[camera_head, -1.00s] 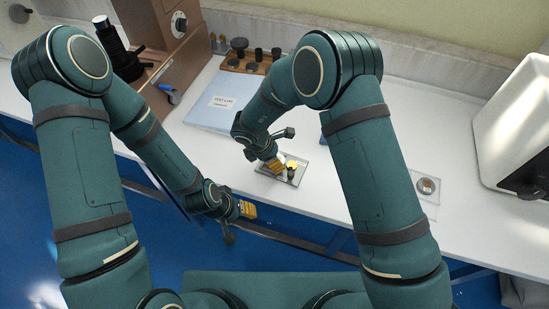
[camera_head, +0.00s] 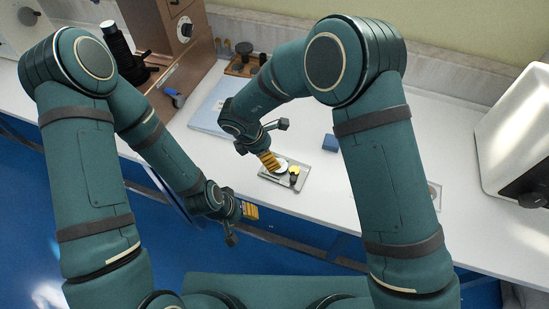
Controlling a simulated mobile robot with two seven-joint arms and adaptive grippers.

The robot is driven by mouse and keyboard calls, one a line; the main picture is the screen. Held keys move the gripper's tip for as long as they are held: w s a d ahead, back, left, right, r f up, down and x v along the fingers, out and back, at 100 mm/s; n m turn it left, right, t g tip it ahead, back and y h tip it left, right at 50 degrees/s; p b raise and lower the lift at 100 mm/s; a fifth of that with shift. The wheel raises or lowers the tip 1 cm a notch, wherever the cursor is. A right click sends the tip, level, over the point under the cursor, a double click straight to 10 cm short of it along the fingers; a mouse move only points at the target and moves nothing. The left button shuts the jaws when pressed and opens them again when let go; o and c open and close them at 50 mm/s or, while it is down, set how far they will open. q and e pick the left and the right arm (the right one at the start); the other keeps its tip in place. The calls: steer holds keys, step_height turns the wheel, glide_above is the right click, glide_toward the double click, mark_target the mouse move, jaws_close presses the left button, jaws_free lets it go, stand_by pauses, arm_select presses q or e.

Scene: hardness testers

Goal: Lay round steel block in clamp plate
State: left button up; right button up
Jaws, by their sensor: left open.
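A flat grey plate (camera_head: 306,181), which looks like the clamp plate, lies near the table's front edge. A pale round disc (camera_head: 282,166), perhaps the round steel block, shows on it beside my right gripper (camera_head: 270,161). My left gripper (camera_head: 250,212) is open, in front of the table edge, away from the plate.
A blue folder (camera_head: 208,118) lies behind, with a wooden holder (camera_head: 243,67) of dark parts beyond it. A small blue block (camera_head: 330,143) is right of the plate. A white machine (camera_head: 520,130) stands far right. My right arm mostly hides another small plate.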

steer(key=shift+v, duration=2.25)
